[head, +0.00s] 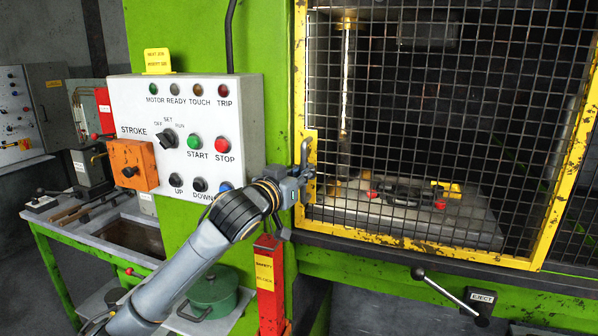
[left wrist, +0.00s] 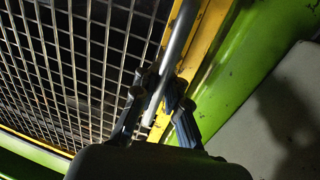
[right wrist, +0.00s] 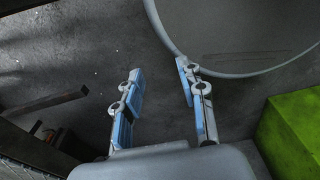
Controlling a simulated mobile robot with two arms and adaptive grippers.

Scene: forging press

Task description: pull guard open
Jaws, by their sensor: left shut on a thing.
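The guard is a black mesh panel in a yellow frame (head: 420,246) across the press opening. Its left edge lies along the green press post. A grey upright handle (head: 306,152) is fixed on that edge. My left gripper (head: 304,178) is shut on the handle's lower part. In the left wrist view, the fingers of my left gripper (left wrist: 159,88) close around the grey handle bar (left wrist: 181,35), beside the yellow frame (left wrist: 208,30). My right gripper (right wrist: 160,75) shows only in the right wrist view, open and empty above a grey floor.
A control box (head: 185,130) with buttons stands left of the guard. Below are a red safety block (head: 268,285), a green pot (head: 212,292) and an eject lever (head: 445,290). A green block (right wrist: 290,130) and a large round grey object (right wrist: 230,30) lie near my right gripper.

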